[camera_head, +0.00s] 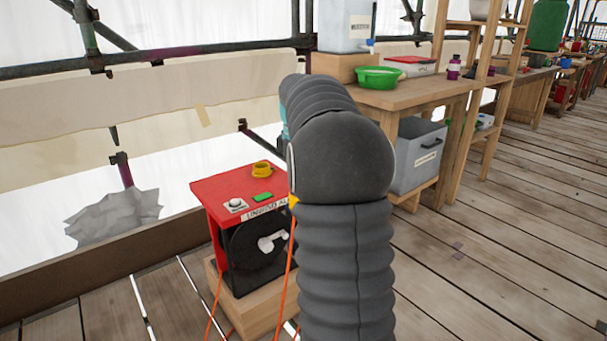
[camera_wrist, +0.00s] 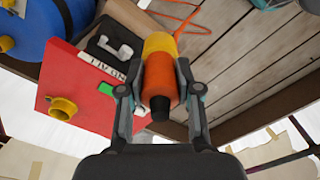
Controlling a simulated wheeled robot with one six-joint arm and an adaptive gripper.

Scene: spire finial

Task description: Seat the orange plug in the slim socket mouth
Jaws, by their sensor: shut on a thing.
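In the wrist view my gripper (camera_wrist: 157,92) is shut on the orange plug (camera_wrist: 160,80). The plug has a yellow end (camera_wrist: 160,44) and a black tip, and an orange cord trails beyond it. The red-topped box (camera_wrist: 75,92) lies to the left and below the plug in that view. A yellow ring-shaped socket (camera_wrist: 62,108) stands up from its top, apart from the plug; it also shows in the head view (camera_head: 262,169). I cannot tell if it is the slim socket. In the head view my arm hides the gripper and most of the plug.
The box top also bears a green button (camera_head: 263,197) and a white knob (camera_head: 236,204). A wooden bench (camera_head: 420,95) with a green bowl (camera_head: 377,77) stands behind on the right. A grey bin (camera_head: 418,155) sits under it. Bare plank floor (camera_head: 480,260) lies at right.

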